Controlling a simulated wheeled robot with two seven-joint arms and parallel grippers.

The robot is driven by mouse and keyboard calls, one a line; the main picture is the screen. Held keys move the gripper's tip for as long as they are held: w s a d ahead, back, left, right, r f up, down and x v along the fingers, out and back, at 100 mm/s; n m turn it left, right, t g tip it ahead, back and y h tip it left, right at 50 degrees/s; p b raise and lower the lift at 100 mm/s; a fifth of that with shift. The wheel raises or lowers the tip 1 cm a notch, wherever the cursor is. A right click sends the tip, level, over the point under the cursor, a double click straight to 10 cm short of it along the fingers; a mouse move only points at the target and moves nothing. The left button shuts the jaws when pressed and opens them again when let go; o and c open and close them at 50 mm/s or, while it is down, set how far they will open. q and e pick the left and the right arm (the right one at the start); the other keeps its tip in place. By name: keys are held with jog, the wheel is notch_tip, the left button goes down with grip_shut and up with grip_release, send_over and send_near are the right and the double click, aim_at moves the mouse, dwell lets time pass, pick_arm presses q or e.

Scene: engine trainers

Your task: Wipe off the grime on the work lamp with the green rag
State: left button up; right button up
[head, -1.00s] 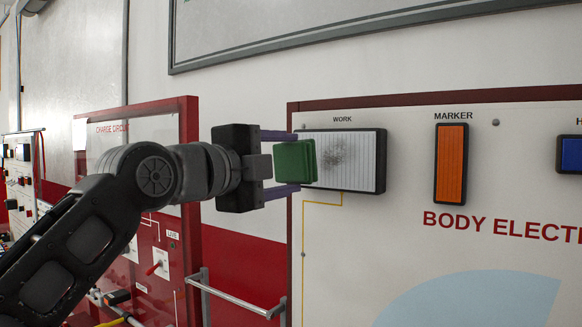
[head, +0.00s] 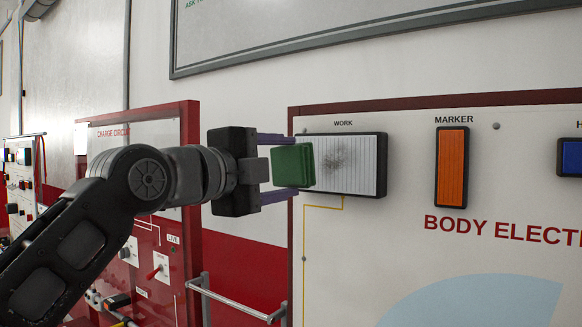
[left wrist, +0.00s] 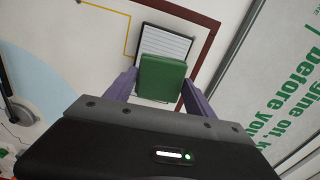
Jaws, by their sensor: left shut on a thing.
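The work lamp (head: 365,165) is a white ribbed rectangle in a dark frame under the label WORK, on the upright panel. A dark grime smudge (head: 338,156) shows near its middle, fainter toward the edges. My left gripper (head: 284,163) is shut on the green rag (head: 292,166), a folded block held between its purple fingers. The rag is in front of the lamp's left end; I cannot tell whether it touches the lamp. In the left wrist view the rag (left wrist: 162,78) covers the lower part of the lamp (left wrist: 165,44). My right gripper is not in view.
An orange marker lamp (head: 451,167) and a blue lamp (head: 571,156) sit to the right on the same panel (head: 400,240). A red-framed charge circuit panel (head: 188,240) and a metal rail (head: 235,300) are at the lower left. A framed board (head: 300,30) hangs above.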

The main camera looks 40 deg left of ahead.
pick_arm(q)
jog(key=shift+w+a+p, duration=0.15)
jog(key=shift+w+p, duration=0.25)
jog(key=shift+w, duration=2.55)
jog(key=shift+w+p, duration=0.35)
jog(key=shift+w, duration=0.95)
jog(key=shift+d+f, duration=0.1)
jog(key=shift+d, duration=0.35)
jog(key=shift+d+b, duration=0.6)
jog(key=shift+d, duration=0.6)
jog(key=shift+s+d, duration=0.1)
jog(key=shift+d, duration=0.25)
jog(key=shift+w+d+b, duration=0.2)
jog(key=shift+d+b, duration=0.15)
jog(key=shift+d, duration=1.65)
